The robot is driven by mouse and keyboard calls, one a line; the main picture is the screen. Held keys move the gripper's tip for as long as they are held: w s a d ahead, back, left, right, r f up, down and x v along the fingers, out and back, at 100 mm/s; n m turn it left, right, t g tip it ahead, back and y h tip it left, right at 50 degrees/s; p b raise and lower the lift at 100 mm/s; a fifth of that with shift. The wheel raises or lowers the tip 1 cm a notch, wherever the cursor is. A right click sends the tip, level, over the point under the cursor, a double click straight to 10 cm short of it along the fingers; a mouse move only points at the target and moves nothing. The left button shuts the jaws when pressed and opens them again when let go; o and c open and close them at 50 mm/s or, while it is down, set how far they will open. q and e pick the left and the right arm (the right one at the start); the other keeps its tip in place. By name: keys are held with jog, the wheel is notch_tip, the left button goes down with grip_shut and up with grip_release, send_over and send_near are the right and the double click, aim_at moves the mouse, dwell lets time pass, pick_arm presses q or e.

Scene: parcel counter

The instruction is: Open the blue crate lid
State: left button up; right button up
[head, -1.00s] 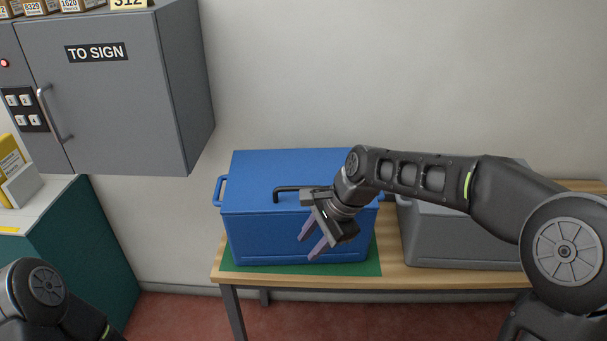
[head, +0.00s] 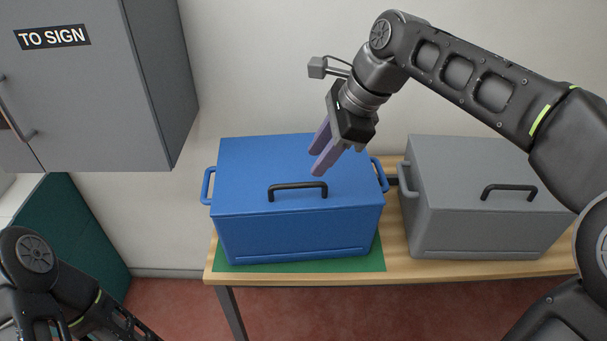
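The blue crate (head: 300,235) stands on a green mat (head: 372,262) on the wooden table. Its blue lid (head: 250,165) is closed, with a black bar handle (head: 297,186) near the front edge. My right gripper (head: 322,158) is above the lid, behind and a little right of the handle. Its two purple fingers point down to the left with a gap between them, and nothing is held. Of my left arm, only links show at the lower left; its fingers are out of view.
A grey crate (head: 480,225) with a closed lid and black handle stands right of the blue one. A grey cabinet (head: 90,110) marked "TO SIGN" hangs at the upper left. A teal counter (head: 75,240) stands below it. Bare wall lies behind the table.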

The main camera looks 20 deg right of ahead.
aim_at(299, 184)
jog(key=x, duration=0.7)
jog(key=shift+f, duration=0.2)
jog(key=shift+c, duration=0.4)
grip_shut()
dwell(0.8)
